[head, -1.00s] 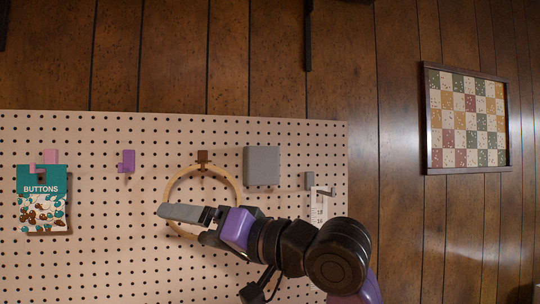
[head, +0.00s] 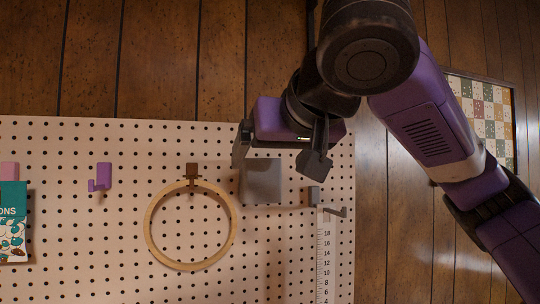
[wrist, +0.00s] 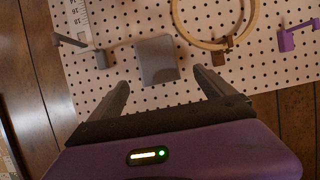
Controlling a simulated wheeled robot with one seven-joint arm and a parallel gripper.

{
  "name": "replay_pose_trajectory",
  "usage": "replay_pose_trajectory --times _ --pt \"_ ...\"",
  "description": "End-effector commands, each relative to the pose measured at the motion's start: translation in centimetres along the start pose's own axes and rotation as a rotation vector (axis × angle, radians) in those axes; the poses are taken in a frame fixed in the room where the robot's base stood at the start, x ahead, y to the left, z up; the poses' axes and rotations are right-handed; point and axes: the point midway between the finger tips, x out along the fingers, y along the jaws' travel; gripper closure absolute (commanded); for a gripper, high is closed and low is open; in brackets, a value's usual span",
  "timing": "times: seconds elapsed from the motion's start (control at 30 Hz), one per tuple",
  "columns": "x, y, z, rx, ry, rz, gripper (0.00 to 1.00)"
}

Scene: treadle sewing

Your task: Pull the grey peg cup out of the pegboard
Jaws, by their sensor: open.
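The grey peg cup (head: 262,182) is on the pegboard, near its upper right, and looks like a plain grey box. It also shows in the wrist view (wrist: 157,60), ahead of my gripper. My gripper (head: 280,162) is open and empty, with one finger to the left of the cup and one to the right in the head view. In the wrist view the fingertips (wrist: 162,78) lie just short of the cup, which sits between their lines. I see no contact, and the depth gap is hard to judge.
The pegboard (head: 100,248) carries a wooden hoop (head: 151,240) on a brown peg left of the cup. A grey hook (head: 314,195) with a hanging ruler (head: 325,255) is close on the right. A purple hook (head: 103,176) and a buttons packet (head: 13,225) are further left.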

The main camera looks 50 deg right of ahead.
Motion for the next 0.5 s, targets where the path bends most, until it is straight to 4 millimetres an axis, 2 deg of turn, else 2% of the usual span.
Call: replay_pose_trajectory --times 0.17,0.5 --pt "1.2 0.2 0.0 0.000 -0.003 0.014 0.07" --pt "5.9 0.3 -0.1 -0.002 -0.001 0.015 0.07"
